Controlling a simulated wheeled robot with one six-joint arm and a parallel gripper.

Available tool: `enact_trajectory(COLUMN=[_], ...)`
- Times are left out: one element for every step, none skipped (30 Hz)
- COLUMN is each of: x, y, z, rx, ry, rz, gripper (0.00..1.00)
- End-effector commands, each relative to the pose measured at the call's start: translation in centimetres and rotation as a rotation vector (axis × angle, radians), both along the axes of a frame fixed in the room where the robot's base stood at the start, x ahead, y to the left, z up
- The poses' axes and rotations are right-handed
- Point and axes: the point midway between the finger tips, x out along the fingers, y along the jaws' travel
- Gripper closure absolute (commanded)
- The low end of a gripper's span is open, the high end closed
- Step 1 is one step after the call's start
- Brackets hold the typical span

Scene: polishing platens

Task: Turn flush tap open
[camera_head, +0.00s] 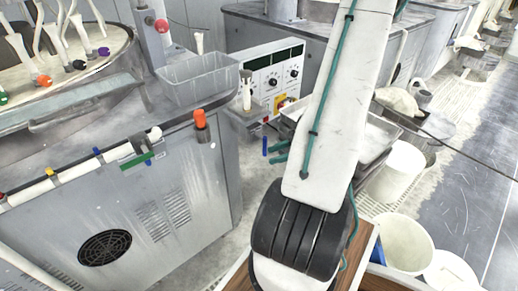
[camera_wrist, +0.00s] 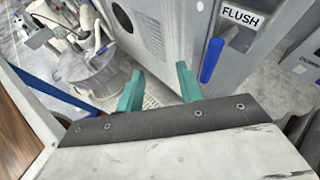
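The flush tap shows as a blue lever handle (camera_wrist: 211,60) in the wrist view, hanging roughly upright on a grey cabinet face beside a white FLUSH label (camera_wrist: 243,16). In the head view the blue handle (camera_head: 265,146) stands just left of my gripper's fingertips. My gripper (camera_wrist: 158,79) has two teal fingers spread apart with nothing between them. The handle is beyond and to the right of the right finger, outside the gap. My gripper (camera_head: 278,155) is partly hidden by my arm in the head view. The tap's pivot cannot be made out.
A control panel (camera_head: 273,76) with knobs stands behind the handle. A grey cabinet (camera_head: 150,215) with an orange knob (camera_head: 200,119) is at left. White buckets (camera_head: 404,243) stand at lower right. In the wrist view a grey drum (camera_wrist: 92,82) and clutter lie at left.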

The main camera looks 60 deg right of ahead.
Motion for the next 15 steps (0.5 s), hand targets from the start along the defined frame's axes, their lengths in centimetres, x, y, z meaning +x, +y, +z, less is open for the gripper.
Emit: enact_trajectory(x=[-0.1, 0.1, 0.6, 0.9, 1.2, 1.5, 1.6, 1.8, 2.0, 2.2, 2.4, 2.8, 3.1, 3.5, 4.1], y=[-1.2, -1.9, -2.7, -3.3, -3.9, -4.5, -4.9, -5.1, -5.2, -5.2, -5.2, -5.0, -4.8, -4.7, -4.4], z=[-1.2, -1.7, -2.0, -2.1, -2.0, -1.8, -1.8, -1.7, -1.7, -1.8, -1.9, -2.1, -2.2, -2.4, -2.6], rx=[0.037, 0.051, 0.063, 0.066, 0.067, 0.065, 0.066, 0.068, 0.071, 0.074, 0.076, 0.078, 0.079, 0.078, 0.078], ry=[0.0, -0.001, -0.003, -0.005, -0.008, -0.011, -0.013, -0.014, -0.014, -0.013, -0.011, -0.011, -0.01, -0.009, -0.009], rz=[-0.084, -0.13, -0.176, -0.203, -0.227, -0.255, -0.272, -0.285, -0.298, -0.302, -0.305, -0.304, -0.302, -0.301, -0.301], gripper=[0.63, 0.63, 0.63, 0.63, 0.63, 0.63, 0.63, 0.63, 0.63, 0.63, 0.63, 0.63, 0.63, 0.63, 0.63])
